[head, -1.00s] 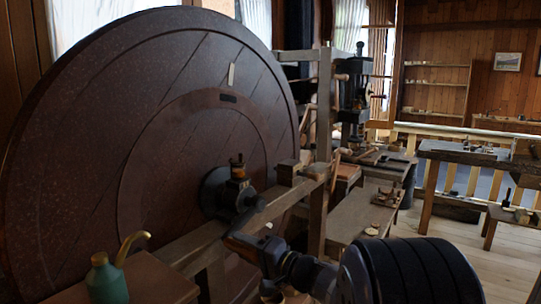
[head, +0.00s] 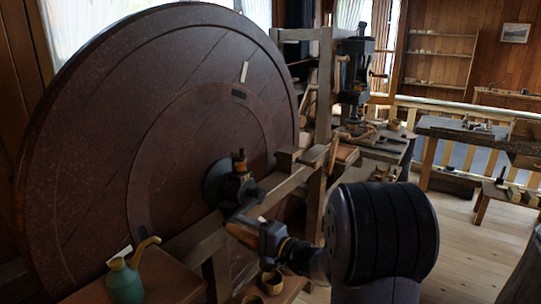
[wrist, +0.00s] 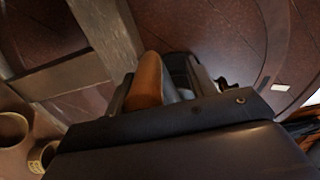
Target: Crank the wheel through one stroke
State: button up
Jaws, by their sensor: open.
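The large dark brown wheel (head: 130,110) stands upright at the left of the head view, with a pale mark near its upper right rim. Its hub and dark crank fittings (head: 217,183) sit at the middle, behind a timber rail. My gripper (head: 246,214) is at the hub, just in front of the crank. In the wrist view the wheel face (wrist: 220,35) fills the background. An orange-brown wooden handle (wrist: 147,82) shows at my gripper (wrist: 158,88), close beside the dark jaws. The jaws are open; contact with the handle cannot be told. My wrist hides part of the crank.
A green oil can (head: 124,282) stands on a wooden surface at the lower left. The timber post (head: 322,130) and rail (head: 190,238) stand close to my arm. Small pots (head: 271,283) sit below my wrist. Benches (head: 465,130) stand at the right, with open floor before them.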

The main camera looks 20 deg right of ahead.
notch_tip(320, 180, up, 3)
jog(key=shift+f+m+p, duration=0.2)
jog(key=shift+m+p, duration=0.2)
jog(key=shift+p, duration=0.65)
jog(key=w+d+r+m+p, duration=0.3)
jog(key=d+r+m+p, duration=0.1)
jog(key=r+m+p, duration=0.2)
jog(key=w+d+r+m+p, duration=0.3)
jog(key=d+r+m+p, duration=0.1)
jog(key=r+m+p, duration=0.2)
jog(key=shift+d+r+m+p, duration=0.3)
jog(key=shift+m+p, duration=0.5)
jog(key=shift+p, duration=0.4)
jog(key=shift+a+f, duration=0.1)
jog(key=shift+f, duration=0.1)
jog(key=shift+s, duration=0.1)
jog(key=b+v, duration=0.1)
jog(key=v, duration=1)
jog(key=shift+b, duration=0.3)
